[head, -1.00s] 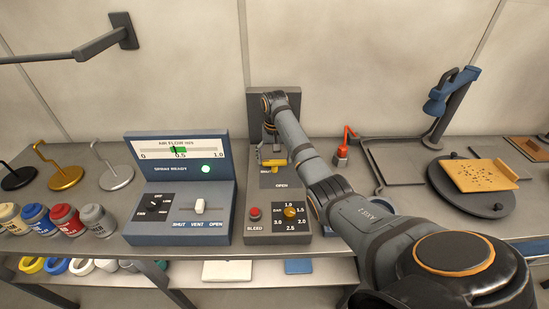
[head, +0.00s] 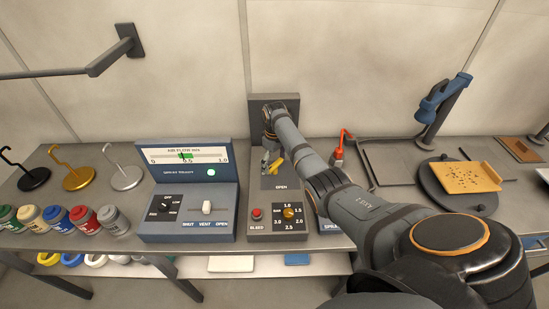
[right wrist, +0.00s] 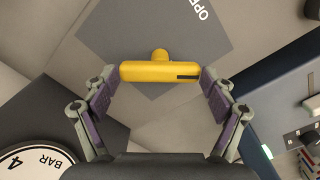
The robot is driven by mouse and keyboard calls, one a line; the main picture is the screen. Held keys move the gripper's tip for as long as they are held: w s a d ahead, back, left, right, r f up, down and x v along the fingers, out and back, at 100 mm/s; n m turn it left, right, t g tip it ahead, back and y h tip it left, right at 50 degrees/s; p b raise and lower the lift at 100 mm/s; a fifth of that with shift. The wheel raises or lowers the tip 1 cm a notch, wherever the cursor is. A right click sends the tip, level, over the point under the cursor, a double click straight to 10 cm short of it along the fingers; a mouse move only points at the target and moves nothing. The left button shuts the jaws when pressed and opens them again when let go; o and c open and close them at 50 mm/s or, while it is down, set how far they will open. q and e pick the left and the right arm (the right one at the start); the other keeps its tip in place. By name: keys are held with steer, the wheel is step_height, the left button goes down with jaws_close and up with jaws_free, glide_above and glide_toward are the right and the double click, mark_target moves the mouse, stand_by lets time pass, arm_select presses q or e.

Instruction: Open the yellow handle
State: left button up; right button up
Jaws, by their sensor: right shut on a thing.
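The yellow handle (head: 276,166) is on the upright grey panel, above the printed word OPEN. In the head view it lies slanted, partly hidden by my right gripper (head: 268,158). In the right wrist view the yellow handle (right wrist: 160,72) runs level across the picture, with a short round stem behind it. The two fingers of my right gripper (right wrist: 158,92) are shut on the handle, one pad at each end. My left gripper is not in view.

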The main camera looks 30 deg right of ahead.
mark_target(275, 164)
steer(key=n+p, duration=0.1)
steer(key=n, duration=0.2)
steer(key=shift+r+n, duration=0.15)
steer(key=shift+n, duration=0.25)
steer(key=n+p, duration=0.1)
steer(key=n, duration=0.3)
steer(key=shift+w+n, duration=0.1)
steer(key=shift+n, duration=0.3)
steer(key=o, duration=1)
step_height(275, 164, up, 12)
stand_by(0.3)
